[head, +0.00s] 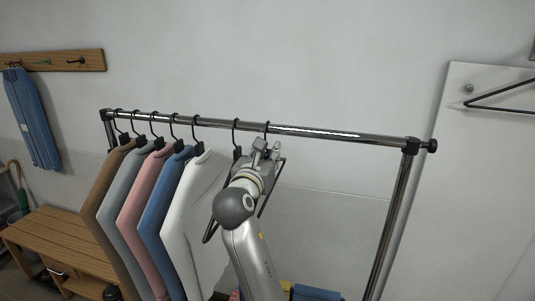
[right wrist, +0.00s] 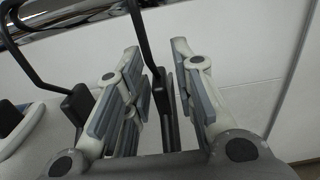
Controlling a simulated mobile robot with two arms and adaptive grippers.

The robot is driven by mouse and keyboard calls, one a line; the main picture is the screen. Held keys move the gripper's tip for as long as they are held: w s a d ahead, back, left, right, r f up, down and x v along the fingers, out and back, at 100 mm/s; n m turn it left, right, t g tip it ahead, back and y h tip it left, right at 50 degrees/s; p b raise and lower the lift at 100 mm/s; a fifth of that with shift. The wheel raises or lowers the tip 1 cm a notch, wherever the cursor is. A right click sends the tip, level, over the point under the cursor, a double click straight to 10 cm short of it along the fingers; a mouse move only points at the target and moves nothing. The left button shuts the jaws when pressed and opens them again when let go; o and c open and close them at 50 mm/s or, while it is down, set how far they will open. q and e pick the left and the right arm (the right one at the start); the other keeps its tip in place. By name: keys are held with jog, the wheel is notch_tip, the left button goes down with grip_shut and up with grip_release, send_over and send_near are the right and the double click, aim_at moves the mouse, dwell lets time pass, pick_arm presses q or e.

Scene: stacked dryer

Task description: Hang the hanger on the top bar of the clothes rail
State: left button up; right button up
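The clothes rail's shiny top bar (head: 315,132) runs across the head view, black fittings at its ends. My right gripper (head: 266,149) is just below the bar, right of the white garment. My arm partly hides the hanger's body. My left gripper is not in view.
Close to the left hangs another hanger (head: 235,128). Several garments, such as the white one (head: 190,205), hang further left. The bar is clear to the right, up to the end post (head: 392,215). A wooden bench (head: 60,245) stands at lower left.

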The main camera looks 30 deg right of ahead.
jog(key=shift+o, duration=0.3)
jog(key=shift+s+a, duration=0.15)
jog(key=shift+a, duration=0.1)
jog(key=v, duration=0.7)
